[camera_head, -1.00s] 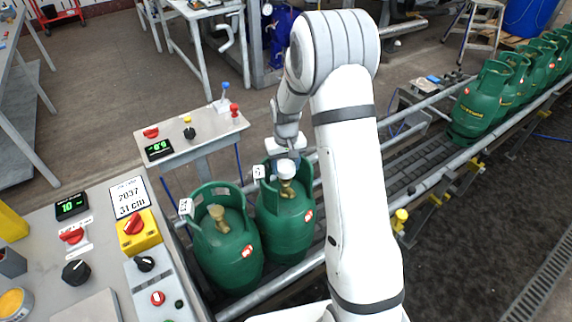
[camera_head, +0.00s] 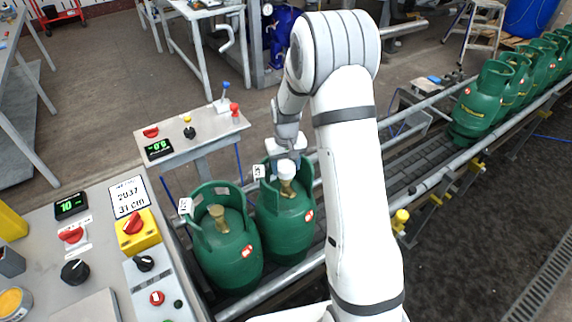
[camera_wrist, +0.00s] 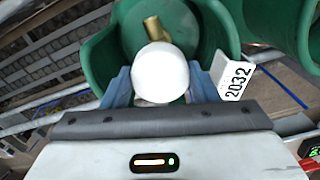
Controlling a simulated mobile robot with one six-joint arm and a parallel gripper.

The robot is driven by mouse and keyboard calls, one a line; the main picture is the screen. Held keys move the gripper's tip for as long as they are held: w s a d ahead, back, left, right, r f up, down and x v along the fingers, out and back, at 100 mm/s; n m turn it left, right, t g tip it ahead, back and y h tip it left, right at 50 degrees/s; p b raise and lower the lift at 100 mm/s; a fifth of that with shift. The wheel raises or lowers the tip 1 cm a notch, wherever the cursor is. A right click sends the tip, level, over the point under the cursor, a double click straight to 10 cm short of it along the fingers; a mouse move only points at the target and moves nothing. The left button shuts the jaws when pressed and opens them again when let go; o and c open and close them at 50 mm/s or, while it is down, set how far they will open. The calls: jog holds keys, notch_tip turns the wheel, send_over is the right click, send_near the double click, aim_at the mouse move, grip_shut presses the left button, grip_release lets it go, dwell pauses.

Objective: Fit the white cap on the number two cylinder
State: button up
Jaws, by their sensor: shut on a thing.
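The white cap (camera_head: 286,168) is between the blue fingers of my gripper (camera_wrist: 160,82), which is shut on it. In the head view the cap shows just above the brass valve (camera_head: 287,188) of the right one of the two near green cylinders (camera_head: 285,225). In the wrist view the cap (camera_wrist: 160,74) covers part of the valve (camera_wrist: 154,28), whose end sticks out beyond it. I cannot tell whether the cap touches the valve. A tag reading 2032 (camera_wrist: 236,80) hangs on this cylinder's collar, beside the right finger.
A second green cylinder (camera_head: 226,255) with a bare brass valve stands close on the left. Several green cylinders (camera_head: 480,105) stand farther along the roller conveyor (camera_head: 405,175). A control desk (camera_head: 100,240) is at lower left.

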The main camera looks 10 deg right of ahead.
aim_at(286, 167)
jog(key=shift+f+b, duration=1.5)
jog(key=shift+f, duration=0.65)
jog(key=o, duration=1)
jog(key=shift+o, duration=0.2)
jog(key=shift+r, duration=0.15)
notch_tip(286, 167, up, 8)
jog(key=shift+f, duration=0.2)
jog(key=shift+r, duration=0.15)
jog(key=s+r+t, duration=0.1)
jog(key=s+r, duration=1.1)
jog(key=s, duration=0.1)
jog(key=s+d+r+m+t, duration=0.1)
jog(key=s+r, duration=0.1)
jog(key=s, duration=1.2)
jog(key=shift+s+t, duration=0.3)
